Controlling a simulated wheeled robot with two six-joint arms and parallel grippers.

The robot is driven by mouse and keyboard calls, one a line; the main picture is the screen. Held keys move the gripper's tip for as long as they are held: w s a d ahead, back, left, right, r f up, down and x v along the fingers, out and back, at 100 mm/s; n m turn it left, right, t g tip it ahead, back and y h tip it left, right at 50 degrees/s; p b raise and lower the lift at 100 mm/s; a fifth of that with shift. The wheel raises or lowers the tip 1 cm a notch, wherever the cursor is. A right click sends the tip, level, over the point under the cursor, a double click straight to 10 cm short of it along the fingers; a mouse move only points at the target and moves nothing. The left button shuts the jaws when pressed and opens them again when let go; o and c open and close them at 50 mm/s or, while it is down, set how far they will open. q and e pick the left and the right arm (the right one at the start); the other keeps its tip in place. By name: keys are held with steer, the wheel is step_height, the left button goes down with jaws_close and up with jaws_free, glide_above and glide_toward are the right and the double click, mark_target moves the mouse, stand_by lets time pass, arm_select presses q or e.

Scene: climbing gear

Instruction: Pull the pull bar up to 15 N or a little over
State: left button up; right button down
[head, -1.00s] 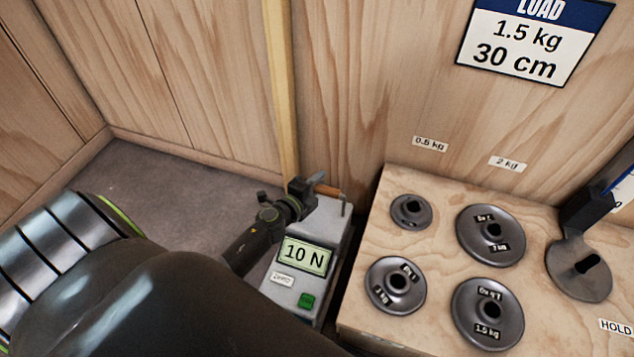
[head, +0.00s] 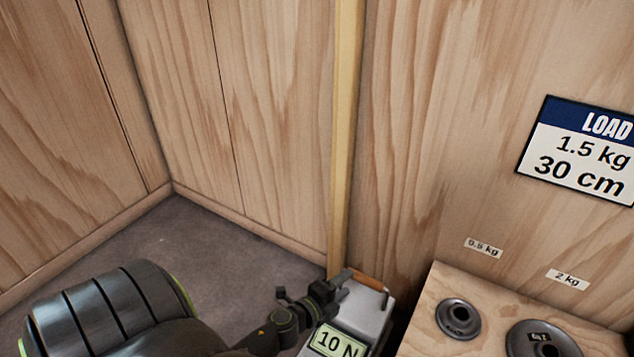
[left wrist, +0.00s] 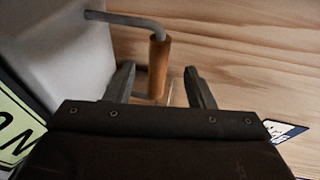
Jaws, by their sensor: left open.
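The pull bar (head: 368,281) is a short orange-brown grip on a bent grey rod, on top of a light grey gauge box (head: 372,318). The gauge's green display (head: 336,342) reads 10 N. My left gripper (head: 343,278) is at the bar's left end in the head view. In the left wrist view the gripper (left wrist: 160,72) is open, with the pull bar (left wrist: 158,66) showing between its two fingers and a gap on each side. I cannot tell how deep the bar sits between them. My right gripper is not in view.
A wooden bench (head: 445,290) with weight discs (head: 459,317) stands right of the gauge. A LOAD sign (head: 585,150) reads 1.5 kg, 30 cm. A yellow post (head: 345,130) rises against the wall behind the gauge. Bare grey floor (head: 200,235) lies to the left.

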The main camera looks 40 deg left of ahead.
arm_select(q)
steer(key=s+r+b, duration=0.1)
steer(key=s, duration=0.8)
steer(key=shift+s+r+b, duration=0.25)
steer(key=shift+r+b, duration=0.05)
steer(key=shift+r, duration=0.1)
steer(key=shift+r, duration=0.1)
